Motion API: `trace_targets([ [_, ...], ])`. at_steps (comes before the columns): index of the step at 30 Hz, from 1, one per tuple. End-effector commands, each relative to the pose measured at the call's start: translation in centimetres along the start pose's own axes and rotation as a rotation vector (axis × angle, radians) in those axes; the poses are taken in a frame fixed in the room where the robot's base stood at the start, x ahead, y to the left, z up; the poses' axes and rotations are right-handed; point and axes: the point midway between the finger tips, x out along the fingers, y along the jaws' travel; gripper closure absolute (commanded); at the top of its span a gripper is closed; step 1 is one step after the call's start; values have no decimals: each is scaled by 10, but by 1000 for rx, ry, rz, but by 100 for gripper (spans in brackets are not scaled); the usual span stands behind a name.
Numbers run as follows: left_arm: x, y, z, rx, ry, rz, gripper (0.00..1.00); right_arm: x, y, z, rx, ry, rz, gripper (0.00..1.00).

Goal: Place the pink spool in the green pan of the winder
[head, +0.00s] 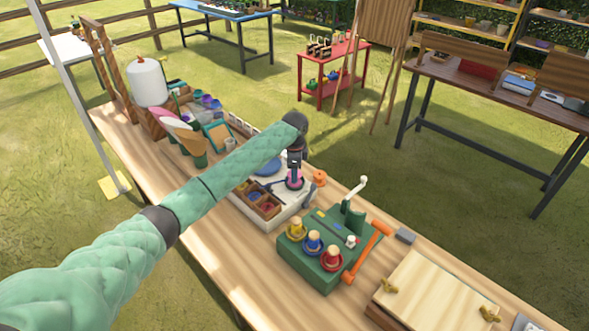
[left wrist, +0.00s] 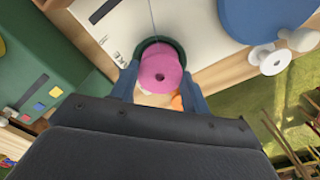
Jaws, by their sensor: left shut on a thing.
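The pink spool (head: 294,180) is between the fingers of my left gripper (head: 293,174), over the white tray. In the left wrist view the pink spool (left wrist: 162,71) shows end-on between the blue-grey fingers, which are shut on it. A dark green round pan (left wrist: 153,41) shows around its far side, against a white surface; I cannot tell whether the spool is inside it or above it. The green winder (head: 331,250), with yellow, blue and red spool spots and a white crank, stands to the right of the gripper. My right gripper is not in view.
The white tray (head: 246,206) has a wooden box of small items at its front. An orange knob (head: 319,178) is close right of the gripper. An orange-handled tool (head: 367,252) lies at the winder's right. A wooden board (head: 438,290) lies farther right.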

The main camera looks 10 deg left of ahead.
Motion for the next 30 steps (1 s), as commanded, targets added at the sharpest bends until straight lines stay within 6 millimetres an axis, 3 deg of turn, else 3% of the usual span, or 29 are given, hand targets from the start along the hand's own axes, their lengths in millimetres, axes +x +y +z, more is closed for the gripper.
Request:
trace_targets([
  [11, 4, 0, 0, 0, 0, 0, 75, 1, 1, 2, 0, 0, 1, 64],
  [12, 4, 0, 0, 0, 0, 0, 52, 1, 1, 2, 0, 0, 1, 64],
  [15, 4, 0, 0, 0, 0, 0, 32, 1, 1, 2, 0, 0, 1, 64],
  [28, -2, -1, 0, 0, 1, -2, 32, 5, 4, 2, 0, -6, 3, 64],
  [30, -9, -1, 0, 0, 2, -2, 32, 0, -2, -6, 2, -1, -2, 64],
])
